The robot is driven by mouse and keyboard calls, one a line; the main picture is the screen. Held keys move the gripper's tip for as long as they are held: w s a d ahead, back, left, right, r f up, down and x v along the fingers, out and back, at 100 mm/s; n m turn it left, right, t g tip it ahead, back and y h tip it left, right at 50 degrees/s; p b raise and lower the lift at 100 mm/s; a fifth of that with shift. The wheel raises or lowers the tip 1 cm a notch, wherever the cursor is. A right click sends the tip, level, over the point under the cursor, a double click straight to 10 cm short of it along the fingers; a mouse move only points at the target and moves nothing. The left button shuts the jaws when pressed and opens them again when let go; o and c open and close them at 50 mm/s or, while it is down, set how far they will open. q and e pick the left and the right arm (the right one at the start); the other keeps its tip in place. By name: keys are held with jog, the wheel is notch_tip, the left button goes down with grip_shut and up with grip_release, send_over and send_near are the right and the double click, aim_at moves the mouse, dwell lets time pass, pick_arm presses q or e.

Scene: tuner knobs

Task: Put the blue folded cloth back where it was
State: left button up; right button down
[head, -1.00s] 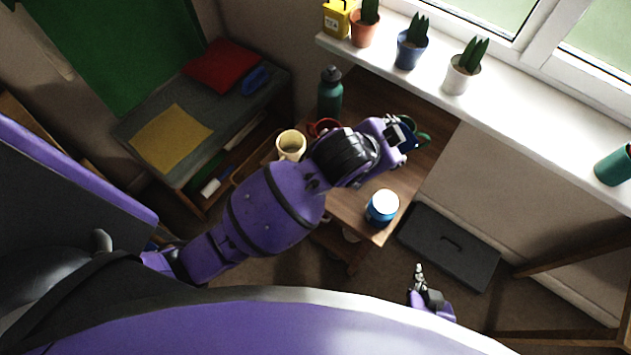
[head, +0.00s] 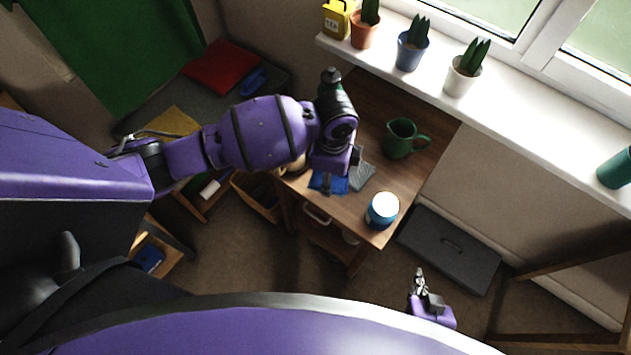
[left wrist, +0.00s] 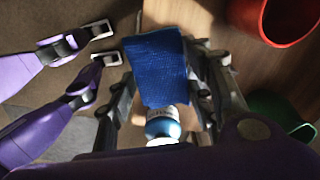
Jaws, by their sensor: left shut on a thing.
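The blue folded cloth (head: 326,183) is by the near left part of the wooden table, below my left gripper (head: 333,172). In the left wrist view the cloth (left wrist: 158,65) lies between the two fingers of my left gripper (left wrist: 165,88), which is shut on it. The cloth's height above the table is hard to judge. My right gripper (head: 420,274) is low in front of the table, away from the cloth, and too small to read clearly.
On the table (head: 415,175) stand a green mug (head: 400,139) and a blue tin with a white lid (head: 382,209). A red mug (left wrist: 278,18) shows in the left wrist view. Potted cacti (head: 411,45) line the windowsill.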

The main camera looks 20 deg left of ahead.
aim_at(317, 177)
pick_arm(q)
jog(key=a+f, duration=0.1)
jog(key=w+a+f, duration=0.1)
jog(key=f, duration=0.1)
jog(key=a+f, duration=0.1)
jog(key=f, duration=0.1)
jog(key=shift+w+a, duration=0.25)
jog(key=shift+a, duration=0.05)
jog(key=f, duration=0.4)
jog(key=shift+w+a+b, duration=0.1)
jog(key=shift+a+b, duration=0.15)
jog(key=shift+b, duration=0.1)
jog(key=shift+r, duration=0.15)
pick_arm(e)
jog(key=shift+s+d+f, duration=0.15)
jog(key=shift+s+f, duration=0.35)
pick_arm(q)
jog(key=o, duration=0.9)
jog(key=shift+o, duration=0.4)
pick_arm(e)
jog(key=shift+w, duration=0.15)
